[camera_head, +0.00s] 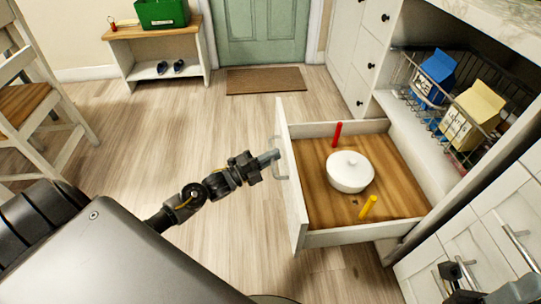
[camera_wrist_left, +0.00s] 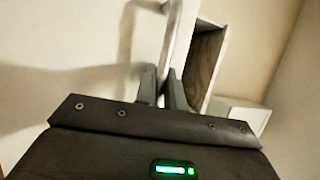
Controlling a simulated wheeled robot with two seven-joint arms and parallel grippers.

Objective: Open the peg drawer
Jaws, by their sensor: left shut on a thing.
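The peg drawer (camera_head: 318,193) stands pulled out from the cabinet, with a wooden floor and white walls. In the left wrist view the handle (camera_wrist_left: 175,35) runs down between the fingers (camera_wrist_left: 164,88). Dark parts of what looks like my right gripper (camera_head: 455,276) show at the bottom right; its jaws are unclear.
A wire basket (camera_head: 408,72) with a blue carton and a yellow-and-white carton sits on the shelf above the drawer. White drawers (camera_head: 470,255) stand at the lower right. A bench (camera_head: 155,33) and a chair (camera_head: 28,105) are to the left. The floor left of the drawer is clear.

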